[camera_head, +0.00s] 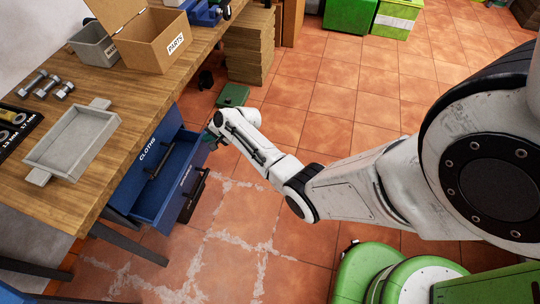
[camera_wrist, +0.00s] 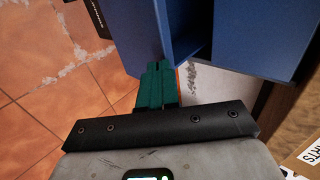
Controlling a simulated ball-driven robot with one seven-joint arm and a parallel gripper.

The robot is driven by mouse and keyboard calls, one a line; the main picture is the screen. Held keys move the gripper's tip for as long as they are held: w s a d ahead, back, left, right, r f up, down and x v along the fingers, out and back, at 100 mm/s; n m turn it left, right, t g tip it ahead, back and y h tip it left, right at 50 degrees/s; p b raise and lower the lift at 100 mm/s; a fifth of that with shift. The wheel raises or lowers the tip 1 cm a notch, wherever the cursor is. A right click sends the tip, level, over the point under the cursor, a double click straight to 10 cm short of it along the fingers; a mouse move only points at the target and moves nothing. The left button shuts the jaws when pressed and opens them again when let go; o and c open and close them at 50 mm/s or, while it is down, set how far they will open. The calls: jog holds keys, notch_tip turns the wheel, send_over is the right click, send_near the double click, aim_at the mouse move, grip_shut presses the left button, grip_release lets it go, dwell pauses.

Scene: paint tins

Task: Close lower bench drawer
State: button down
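Under the bench in the head view, the upper drawer labelled CLOTHS (camera_head: 135,172) is flush with the blue cabinet. The lower bench drawer (camera_head: 178,203) is pulled out, its open inside showing and a dark handle (camera_head: 197,196) on its front. The drawer front also shows in the wrist view (camera_wrist: 132,30). My gripper (camera_head: 212,134) is by the far end of that front. In the wrist view its green fingers (camera_wrist: 156,68) are together, tips at the edge of the front; I cannot tell whether they touch it. Nothing is visibly held.
Stacked boards (camera_head: 250,50) stand beyond the drawers. Green containers (camera_head: 350,14) are at the back. The tiled floor (camera_head: 325,95) in front is mostly clear.

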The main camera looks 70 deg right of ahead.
aim_at(195, 133)
jog(key=shift+w+b, duration=1.1)
jog(key=shift+w, duration=1.7)
